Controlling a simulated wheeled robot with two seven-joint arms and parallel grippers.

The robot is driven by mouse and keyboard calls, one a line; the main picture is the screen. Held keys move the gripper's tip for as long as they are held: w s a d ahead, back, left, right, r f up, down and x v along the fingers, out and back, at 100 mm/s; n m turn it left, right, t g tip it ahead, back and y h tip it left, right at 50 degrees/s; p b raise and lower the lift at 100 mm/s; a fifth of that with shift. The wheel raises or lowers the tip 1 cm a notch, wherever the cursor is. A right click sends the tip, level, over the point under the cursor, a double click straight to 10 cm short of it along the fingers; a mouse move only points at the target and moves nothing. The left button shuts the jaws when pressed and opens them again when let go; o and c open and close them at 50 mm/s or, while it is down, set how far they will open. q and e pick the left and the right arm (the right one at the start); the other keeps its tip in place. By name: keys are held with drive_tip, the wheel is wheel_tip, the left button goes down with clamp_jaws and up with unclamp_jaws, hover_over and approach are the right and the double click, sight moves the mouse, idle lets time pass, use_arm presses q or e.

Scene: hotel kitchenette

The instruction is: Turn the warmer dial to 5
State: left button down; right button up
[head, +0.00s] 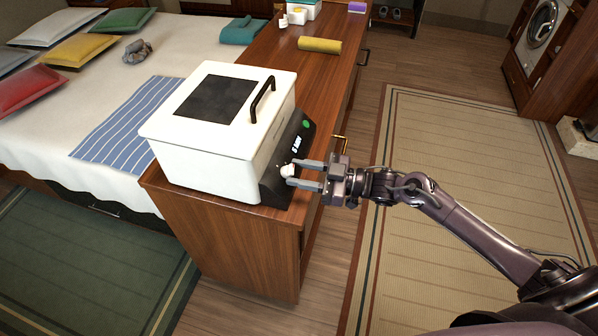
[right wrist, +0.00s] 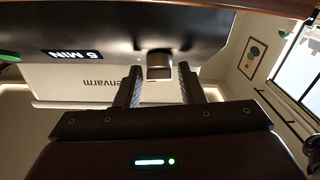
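The warmer (head: 215,145) is a white box with a dark lid window and a black handle, standing on the wooden counter. Its black front panel carries a green button (head: 306,124), a lit display (head: 297,143) and a pale round dial (head: 288,170). My right gripper (head: 299,174) is open at the dial. In the right wrist view, the dial (right wrist: 159,65) sits between and just beyond the fingertips, with gaps on both sides. My left gripper is out of view.
The wooden counter (head: 325,75) runs back from the warmer, with a yellow roll (head: 319,45) and small boxes farther along. A bed (head: 120,140) lies on the left. The floor mat (head: 460,190) on the right is clear beneath my arm.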

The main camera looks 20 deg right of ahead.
drive_tip(key=v, duration=0.7)
drive_tip(key=shift+b, duration=0.35)
drive_tip(key=shift+d, duration=0.1)
drive_tip(key=d+f+m+t+h, duration=0.2)
drive_tip(key=d+f+m+h, duration=0.15)
drive_tip(key=f, duration=0.55)
drive_tip(key=d+f+m+t+h, duration=0.1)
drive_tip(key=d+f+m+h, duration=0.25)
drive_tip(key=f, duration=0.55)
drive_tip(key=s+d+f+m+g+h, duration=0.1)
drive_tip(key=s+f+h, duration=0.25)
drive_tip(key=f, duration=0.45)
drive_tip(key=s+d+f+m+g+h, duration=0.15)
drive_tip(key=s+f, duration=0.25)
drive_tip(key=f, duration=0.5)
drive_tip(key=s+a+f+g+h, duration=0.1)
drive_tip(key=s+a+f+g, duration=0.2)
drive_tip(key=s, duration=0.7)
drive_tip(key=s+a+f+m+g+h, duration=0.1)
drive_tip(key=s+a+f+g, duration=0.1)
drive_tip(key=s+f, duration=0.6)
drive_tip(key=s+a+f+g+h+p, duration=0.1)
drive_tip(key=s+a+f+g, duration=0.2)
drive_tip(key=s, duration=1)
wheel_tip(320, 180, down, 3)
drive_tip(key=shift+a+m+g, duration=0.35)
